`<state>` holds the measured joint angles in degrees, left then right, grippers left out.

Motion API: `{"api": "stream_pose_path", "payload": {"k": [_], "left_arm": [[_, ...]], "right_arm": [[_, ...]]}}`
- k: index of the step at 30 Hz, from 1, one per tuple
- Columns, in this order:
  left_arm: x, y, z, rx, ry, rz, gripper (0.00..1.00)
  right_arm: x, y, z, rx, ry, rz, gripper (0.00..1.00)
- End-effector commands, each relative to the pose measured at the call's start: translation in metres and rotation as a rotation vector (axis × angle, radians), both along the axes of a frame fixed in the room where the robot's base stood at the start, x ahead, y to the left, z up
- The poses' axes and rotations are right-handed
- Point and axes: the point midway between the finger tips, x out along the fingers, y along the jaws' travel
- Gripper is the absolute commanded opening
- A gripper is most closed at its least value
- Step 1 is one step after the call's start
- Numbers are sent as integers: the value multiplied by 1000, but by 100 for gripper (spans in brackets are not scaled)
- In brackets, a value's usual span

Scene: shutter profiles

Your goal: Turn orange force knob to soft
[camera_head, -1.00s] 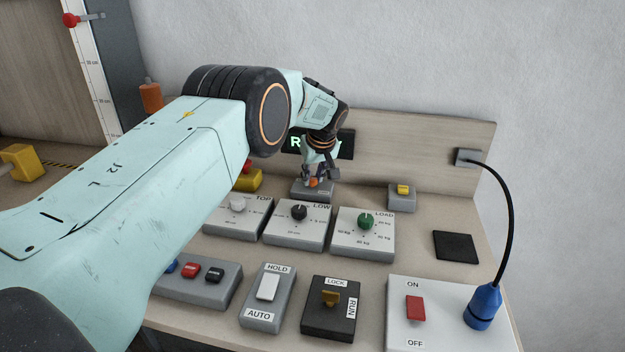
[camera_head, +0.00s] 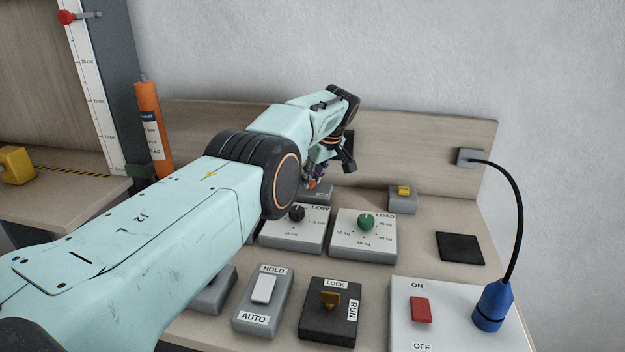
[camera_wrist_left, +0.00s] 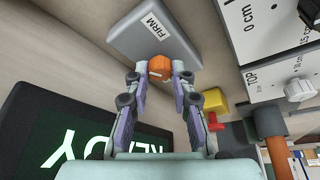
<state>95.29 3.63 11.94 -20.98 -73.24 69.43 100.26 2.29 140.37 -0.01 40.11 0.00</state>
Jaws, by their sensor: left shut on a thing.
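The orange force knob (camera_head: 312,184) sits on a small grey box (camera_head: 322,193) at the back of the table, largely hidden behind my left gripper (camera_head: 314,178). In the left wrist view the orange knob (camera_wrist_left: 160,67) is between the fingertips of my left gripper (camera_wrist_left: 158,75), which is shut on it. A pale mark shows on the knob. The grey box (camera_wrist_left: 158,30) there carries a FIRM label (camera_wrist_left: 158,30); no soft label is visible. My right gripper is not in view.
The lit READY display (camera_wrist_left: 85,140) is near the gripper. A cable arcs up from the blue plug (camera_head: 492,306).

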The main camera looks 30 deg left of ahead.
Motion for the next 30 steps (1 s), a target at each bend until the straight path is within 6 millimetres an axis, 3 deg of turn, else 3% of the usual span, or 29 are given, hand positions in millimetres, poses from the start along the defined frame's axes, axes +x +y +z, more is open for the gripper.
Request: {"api": "stream_pose_path", "payload": {"k": [15, 16, 24, 30], "left_arm": [[0, 1, 2, 1, -4, 11, 0], [0, 1, 2, 1, -4, 11, 25], [0, 0, 1, 0, -2, 9, 46], [-1, 0, 0, 0, 0, 9, 46]], "right_arm": [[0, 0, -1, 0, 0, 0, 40], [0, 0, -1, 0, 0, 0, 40], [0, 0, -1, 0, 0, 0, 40], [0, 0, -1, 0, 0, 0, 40]]}}
